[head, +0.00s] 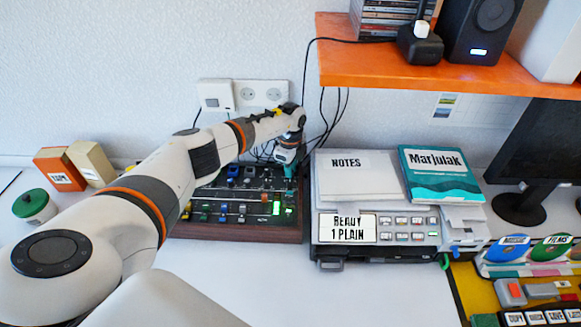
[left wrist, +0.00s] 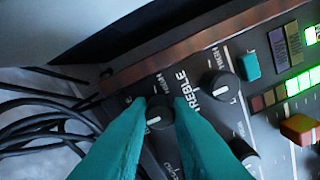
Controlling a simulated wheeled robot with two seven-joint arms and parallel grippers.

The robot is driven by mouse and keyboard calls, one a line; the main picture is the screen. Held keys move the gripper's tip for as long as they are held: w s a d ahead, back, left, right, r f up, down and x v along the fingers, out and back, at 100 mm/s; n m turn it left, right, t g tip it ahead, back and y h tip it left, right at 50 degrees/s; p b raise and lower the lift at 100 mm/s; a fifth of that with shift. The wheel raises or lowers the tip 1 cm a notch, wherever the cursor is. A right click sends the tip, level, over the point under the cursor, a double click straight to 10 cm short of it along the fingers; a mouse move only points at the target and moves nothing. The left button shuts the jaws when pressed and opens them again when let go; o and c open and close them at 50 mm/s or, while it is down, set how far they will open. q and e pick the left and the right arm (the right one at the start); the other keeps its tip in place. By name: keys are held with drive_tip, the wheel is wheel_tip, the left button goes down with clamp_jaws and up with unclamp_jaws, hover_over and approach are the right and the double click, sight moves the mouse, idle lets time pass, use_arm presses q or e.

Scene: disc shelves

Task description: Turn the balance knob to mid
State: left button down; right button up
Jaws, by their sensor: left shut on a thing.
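The mixer (head: 238,227), a dark panel with a wooden edge, sits on the white table in the head view. My left gripper (head: 288,168) reaches down to its back right corner. In the left wrist view its teal fingers (left wrist: 160,112) are shut on a small black knob (left wrist: 158,115) with a white pointer line. The fingers cover most of this knob and its label, so I cannot read whether it is the balance knob. A second black knob (left wrist: 223,87) stands beside the word TREBLE, apart from the fingers. My right gripper is not in view.
A printer-like machine (head: 343,255) with notes and a teal book (head: 440,172) stands close right of the mixer. Black cables (left wrist: 40,120) lie behind the mixer. An orange shelf (head: 370,68) overhangs at the upper right. The table's front middle is clear.

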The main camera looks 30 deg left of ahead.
use_arm(q)
drive_tip(key=c, duration=1.6)
unclamp_jaws()
drive_tip(key=shift+r, duration=0.1)
wheel_tip(320, 180, up, 12)
drive_tip(key=shift+b, duration=0.6)
